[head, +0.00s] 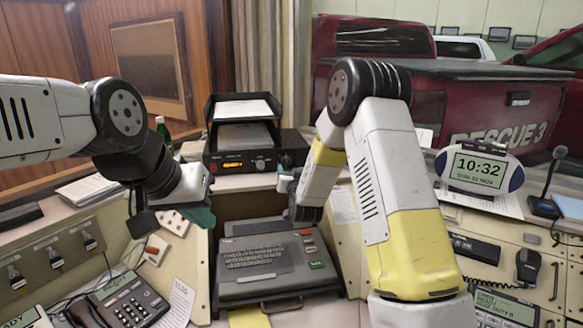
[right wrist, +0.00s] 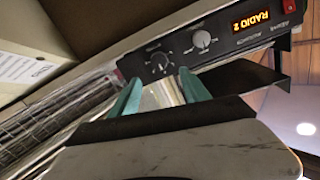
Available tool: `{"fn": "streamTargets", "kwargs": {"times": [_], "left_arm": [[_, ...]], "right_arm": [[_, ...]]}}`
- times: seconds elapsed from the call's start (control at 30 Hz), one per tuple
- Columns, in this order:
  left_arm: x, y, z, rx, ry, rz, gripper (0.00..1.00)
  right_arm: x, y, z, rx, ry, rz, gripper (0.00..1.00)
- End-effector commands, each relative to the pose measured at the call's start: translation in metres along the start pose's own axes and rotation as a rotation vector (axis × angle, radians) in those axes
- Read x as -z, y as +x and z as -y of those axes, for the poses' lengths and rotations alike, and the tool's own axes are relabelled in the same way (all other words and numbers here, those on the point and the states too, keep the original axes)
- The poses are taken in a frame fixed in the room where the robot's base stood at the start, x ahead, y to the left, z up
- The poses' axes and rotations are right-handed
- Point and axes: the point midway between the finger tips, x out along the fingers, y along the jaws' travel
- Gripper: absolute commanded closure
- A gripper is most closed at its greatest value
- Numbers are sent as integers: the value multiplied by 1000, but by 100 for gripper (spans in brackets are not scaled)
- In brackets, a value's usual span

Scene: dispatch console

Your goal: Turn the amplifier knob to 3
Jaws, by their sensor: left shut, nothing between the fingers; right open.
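The black amplifier (head: 225,163) stands at the back of the console with a lit orange display. A silver knob (right wrist: 202,40) and a black knob (right wrist: 158,63) sit on that panel. I cannot read the scale numbers. My right gripper (right wrist: 160,80) is open, its teal fingers pointing at the panel near the black knob; contact is unclear. In the head view the right gripper (head: 287,182) is in front of the amplifier's right part. My left gripper (head: 203,217) is shut and empty, lower left.
A black paper tray (head: 241,126) stands on the amplifier. A grey keyboard unit (head: 262,262) lies below, in the console's middle. A phone (head: 120,303) is at left; a clock (head: 478,170) and a desk microphone (head: 546,200) are at right.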

Motion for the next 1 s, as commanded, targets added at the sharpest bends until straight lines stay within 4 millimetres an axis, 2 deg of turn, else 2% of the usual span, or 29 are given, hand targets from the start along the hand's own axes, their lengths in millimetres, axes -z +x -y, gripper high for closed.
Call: {"fn": "streamTargets", "kwargs": {"times": [0.03, 0.1, 0.27, 0.5, 0.7, 1.0], "left_arm": [[0, 0, 0, 0, 0, 0, 100], [0, 0, 0, 0, 0, 0, 100], [0, 0, 0, 0, 0, 0, 100], [0, 0, 0, 0, 0, 0, 100], [0, 0, 0, 0, 0, 0, 100], [0, 0, 0, 0, 0, 0, 100]], "right_arm": [[-8, 2, 1, 1, -3, -16, 46], [-13, 4, 2, 2, -5, -37, 46], [-14, 14, 2, 3, -6, -52, 46], [-12, 52, 3, 4, -6, -51, 46], [-11, 76, 3, 4, -6, -50, 46], [-10, 82, 3, 4, -6, -49, 46]]}}
